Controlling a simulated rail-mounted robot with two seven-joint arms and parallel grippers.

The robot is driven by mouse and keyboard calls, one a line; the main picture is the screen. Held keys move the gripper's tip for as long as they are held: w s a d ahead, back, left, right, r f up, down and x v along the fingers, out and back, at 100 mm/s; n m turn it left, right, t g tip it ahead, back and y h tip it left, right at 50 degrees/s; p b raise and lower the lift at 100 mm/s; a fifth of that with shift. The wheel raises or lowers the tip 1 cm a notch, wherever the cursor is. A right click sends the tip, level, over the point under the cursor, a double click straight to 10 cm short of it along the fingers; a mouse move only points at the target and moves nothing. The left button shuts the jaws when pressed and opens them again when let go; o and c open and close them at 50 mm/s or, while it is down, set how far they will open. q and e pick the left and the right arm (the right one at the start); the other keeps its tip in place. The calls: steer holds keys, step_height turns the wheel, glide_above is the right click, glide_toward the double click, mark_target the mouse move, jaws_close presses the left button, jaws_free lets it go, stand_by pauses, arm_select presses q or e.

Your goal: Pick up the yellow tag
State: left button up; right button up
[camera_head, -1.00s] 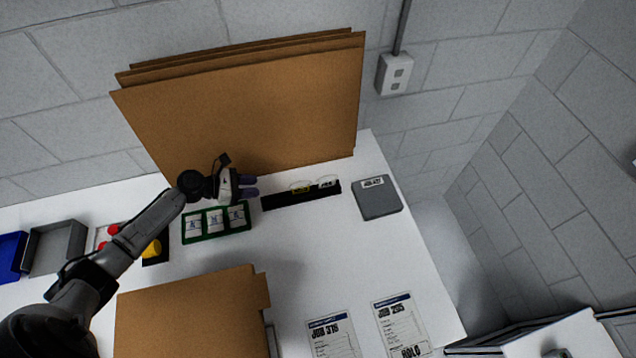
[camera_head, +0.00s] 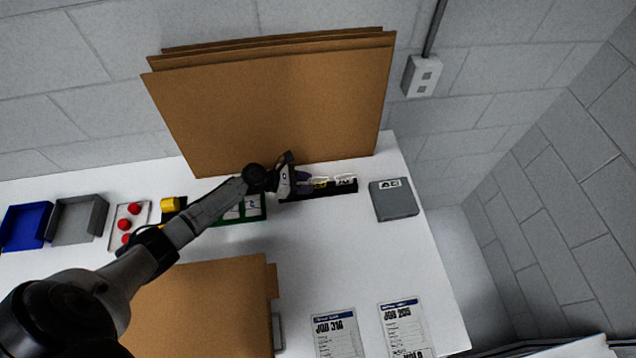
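The yellow tag (camera_head: 320,183) is small and stands at the left part of a long black holder (camera_head: 328,192), in front of the brown boards. A white tag (camera_head: 346,181) with dark print stands to its right in the same holder. My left gripper (camera_head: 304,180) is over the holder's left end, its dark purple fingertips pointing right, close beside the yellow tag. At this size I cannot tell whether the fingers touch the tag or how far apart they are. My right gripper is not in view.
Large brown boards (camera_head: 280,105) lean on the wall right behind the holder. A grey box (camera_head: 394,204) stands to the right. A green tray (camera_head: 256,213) with white cards is partly under my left arm. A brown panel (camera_head: 215,315) lies in front. The white table's middle is clear.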

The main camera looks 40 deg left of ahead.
arm_select(q)
steer(key=shift+x, duration=1)
steer(key=shift+c, duration=0.2)
steer(key=shift+a, duration=0.1)
jaws_close()
